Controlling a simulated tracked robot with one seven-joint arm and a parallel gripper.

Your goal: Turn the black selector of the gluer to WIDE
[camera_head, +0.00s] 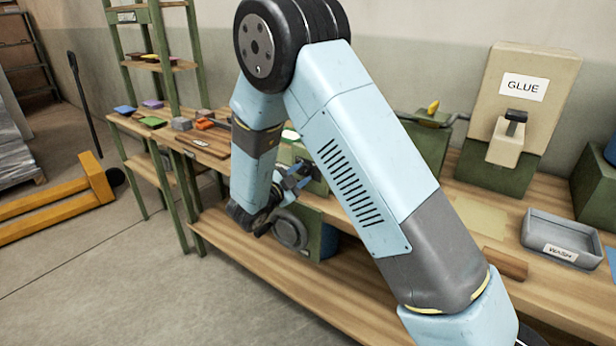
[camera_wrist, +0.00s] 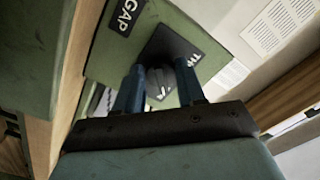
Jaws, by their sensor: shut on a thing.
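The black selector (camera_wrist: 165,80) is on a green panel (camera_wrist: 105,65) in the wrist view. It has a pale pointer mark on the side nearest the camera. My gripper (camera_wrist: 160,72) has its two blue fingers on either side of the selector, shut on it. A black label reading GAP is above left of it, and a partly hidden label (camera_wrist: 205,60) with a few white letters is to its right. I cannot read WIDE.
A beige and green machine marked GLUE (camera_head: 525,100) stands on the bench at right, with a grey WASH tray (camera_head: 562,240) before it. Coloured pieces lie on the bench at left.

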